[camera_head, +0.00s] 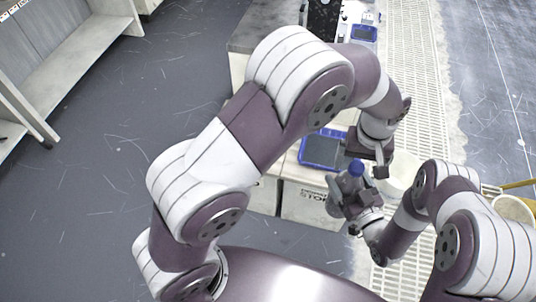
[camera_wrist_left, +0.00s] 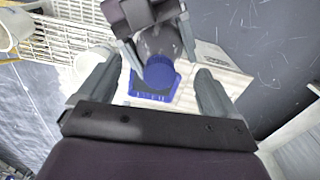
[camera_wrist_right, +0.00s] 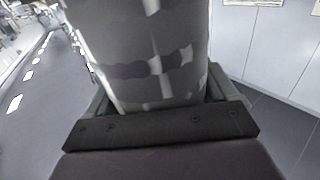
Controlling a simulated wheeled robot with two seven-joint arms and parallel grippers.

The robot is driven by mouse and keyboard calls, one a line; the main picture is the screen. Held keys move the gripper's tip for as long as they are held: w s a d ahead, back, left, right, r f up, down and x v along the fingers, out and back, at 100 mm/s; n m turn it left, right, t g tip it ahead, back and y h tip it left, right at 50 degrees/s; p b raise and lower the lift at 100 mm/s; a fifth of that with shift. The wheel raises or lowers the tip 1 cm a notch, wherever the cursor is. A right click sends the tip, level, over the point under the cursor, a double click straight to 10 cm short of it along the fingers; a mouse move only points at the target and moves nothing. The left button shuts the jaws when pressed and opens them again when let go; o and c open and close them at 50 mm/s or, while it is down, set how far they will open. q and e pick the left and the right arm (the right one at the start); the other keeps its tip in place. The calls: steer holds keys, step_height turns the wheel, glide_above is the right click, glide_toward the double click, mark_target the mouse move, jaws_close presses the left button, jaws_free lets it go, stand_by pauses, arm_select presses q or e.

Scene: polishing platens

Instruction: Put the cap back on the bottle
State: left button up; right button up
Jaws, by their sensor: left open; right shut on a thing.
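The clear grey bottle (camera_wrist_left: 160,42) is held by my right gripper (camera_head: 347,196), which is shut on it. The bottle fills much of the right wrist view (camera_wrist_right: 150,50). The blue cap (camera_head: 356,168) sits at the bottle's top end, and it also shows in the left wrist view (camera_wrist_left: 160,73). I cannot tell how tightly it is seated. My left gripper (camera_head: 368,158) is open just above and beside the cap. In the left wrist view its two fingers stand on either side of the cap, with gaps, apart from it.
A blue-rimmed tray (camera_head: 303,160) lies on the pale worktop behind the bottle. A white round container (camera_head: 402,170) stands close right of the grippers. Another blue tray (camera_head: 364,33) is farther back. A pale grated floor strip (camera_head: 415,75) runs along the right.

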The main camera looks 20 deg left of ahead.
arm_select(q)
steer(key=n, duration=0.2)
steer(key=shift+d+n, duration=0.1)
steer(key=shift+n, duration=0.2)
step_height(320, 180, up, 7)
steer(key=shift+f, duration=0.2)
arm_select(e)
step_height(320, 180, down, 7)
steer(key=b, duration=0.6)
steer(key=shift+r+b, duration=0.1)
steer(key=shift+b, duration=0.3)
arm_select(q)
steer(key=w+a+f+m, duration=0.2)
steer(key=a+f, duration=0.9)
steer(key=a, duration=0.1)
steer(key=w+a+f+m, duration=0.2)
steer(key=a+f, duration=0.8)
steer(key=a, duration=0.2)
steer(key=shift+f, duration=0.4)
steer(key=shift+w+a, duration=0.1)
